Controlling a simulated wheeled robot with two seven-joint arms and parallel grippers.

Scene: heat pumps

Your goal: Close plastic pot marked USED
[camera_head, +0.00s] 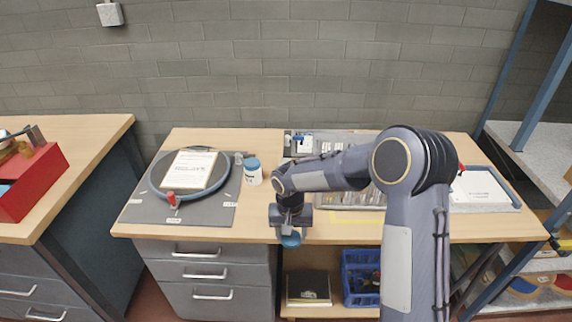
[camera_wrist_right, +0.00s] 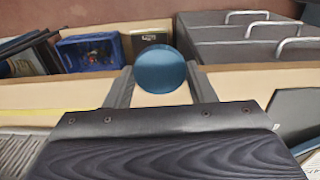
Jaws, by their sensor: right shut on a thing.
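My right gripper (camera_head: 291,222) is shut on a round blue lid-like piece (camera_head: 291,240). It holds this piece in front of the table's front edge, apart from the tabletop. In the right wrist view the blue disc (camera_wrist_right: 160,69) sits between the two fingertips of the gripper (camera_wrist_right: 161,82). A white plastic pot (camera_head: 253,177) with a blue-green top stands upright on the table, left of my right gripper. Its label is too small to read, so I cannot tell whether it is marked USED. My left gripper is not in view.
A metal tray of parts (camera_head: 372,199) lies partly behind my right arm. A blue crate (camera_head: 361,270) stands on the shelf below. Drawers (camera_head: 205,275) are at left.

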